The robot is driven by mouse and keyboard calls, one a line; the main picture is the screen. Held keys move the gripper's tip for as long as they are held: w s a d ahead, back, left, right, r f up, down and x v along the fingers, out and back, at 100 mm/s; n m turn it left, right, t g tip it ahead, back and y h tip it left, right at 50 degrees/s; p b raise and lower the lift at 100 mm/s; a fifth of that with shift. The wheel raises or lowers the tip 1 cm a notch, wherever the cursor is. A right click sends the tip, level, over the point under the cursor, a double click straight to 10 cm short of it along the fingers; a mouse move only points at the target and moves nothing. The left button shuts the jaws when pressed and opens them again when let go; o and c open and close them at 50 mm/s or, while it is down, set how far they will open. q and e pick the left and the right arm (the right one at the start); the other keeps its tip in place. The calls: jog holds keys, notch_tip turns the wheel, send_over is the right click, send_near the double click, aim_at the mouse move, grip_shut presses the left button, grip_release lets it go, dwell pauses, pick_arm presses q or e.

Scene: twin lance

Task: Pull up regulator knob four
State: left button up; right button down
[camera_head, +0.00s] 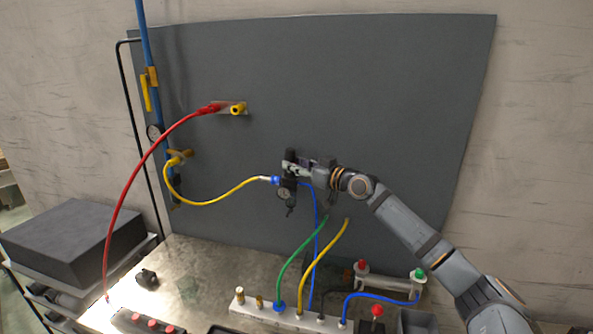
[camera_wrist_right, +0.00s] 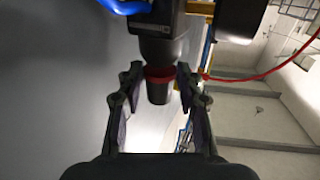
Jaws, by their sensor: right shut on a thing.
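The regulator (camera_head: 291,190) is a black unit with a small round gauge, mounted on the dark panel between a yellow hose on its left and a blue hose on its right. Its black knob (camera_head: 291,154) is at the top, level with my right gripper (camera_head: 294,167). Any number on the knob is unreadable. My left gripper is not in view.
A red hose (camera_head: 127,189) arcs from the panel (camera_head: 400,80) to the bench (camera_head: 205,263). Green and yellow hoses rise from a manifold (camera_head: 285,313) below the regulator. A dark box (camera_head: 73,232) stands at the left.

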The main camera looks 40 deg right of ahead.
jog(key=c, duration=0.9)
grip_release()
jog(key=shift+r, duration=0.25)
jog(key=shift+o, duration=0.2)
notch_tip(320, 180, up, 10)
